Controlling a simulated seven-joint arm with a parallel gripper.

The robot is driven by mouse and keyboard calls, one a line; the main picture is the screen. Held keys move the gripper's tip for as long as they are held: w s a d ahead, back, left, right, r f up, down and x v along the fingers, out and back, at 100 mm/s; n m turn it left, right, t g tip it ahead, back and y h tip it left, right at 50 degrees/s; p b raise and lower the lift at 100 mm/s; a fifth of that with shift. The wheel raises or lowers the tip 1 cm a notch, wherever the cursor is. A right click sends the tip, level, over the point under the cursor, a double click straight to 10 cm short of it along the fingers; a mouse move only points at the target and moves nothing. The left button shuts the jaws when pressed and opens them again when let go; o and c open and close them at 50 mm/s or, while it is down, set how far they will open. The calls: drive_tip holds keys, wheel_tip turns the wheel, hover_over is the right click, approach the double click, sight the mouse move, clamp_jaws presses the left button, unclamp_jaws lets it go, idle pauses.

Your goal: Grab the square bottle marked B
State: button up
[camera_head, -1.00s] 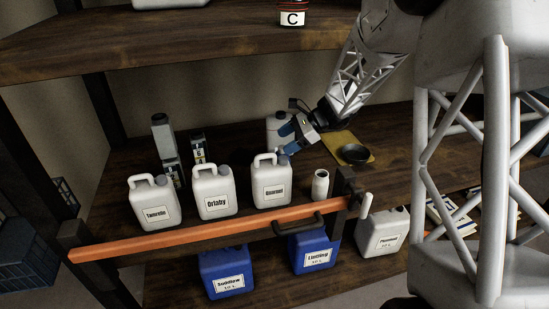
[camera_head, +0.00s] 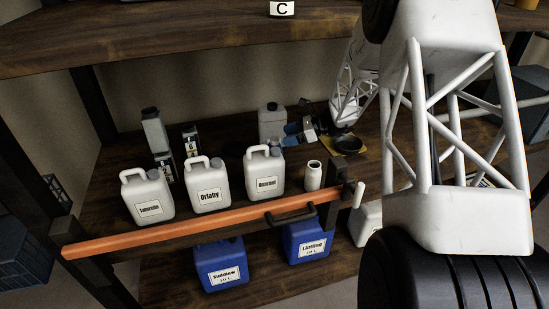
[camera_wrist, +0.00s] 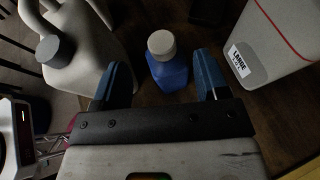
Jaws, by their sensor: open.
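In the wrist view a small blue bottle (camera_wrist: 168,72) with a pale cap stands between the two blue fingers of my gripper (camera_wrist: 162,78). Its body looks squarish. No letter B shows on it, so I cannot tell its marking. The jaws are open, with gaps visible on both sides of the bottle. In the head view my gripper (camera_head: 293,130) is low over the middle shelf, behind the right-hand white jug (camera_head: 264,172) and beside a grey canister (camera_head: 272,122). The blue bottle cannot be made out clearly there.
White jugs (camera_head: 209,186) line the shelf front behind an orange bar (camera_head: 190,232). In the wrist view a white jug (camera_wrist: 85,45) is close on the left and a pale labelled container (camera_wrist: 270,45) on the right.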

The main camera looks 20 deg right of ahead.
sight(270, 144)
drive_tip(key=shift+x, duration=1.25)
drive_tip(key=shift+x, duration=2.6)
drive_tip(key=shift+f, duration=0.15)
clamp_jaws()
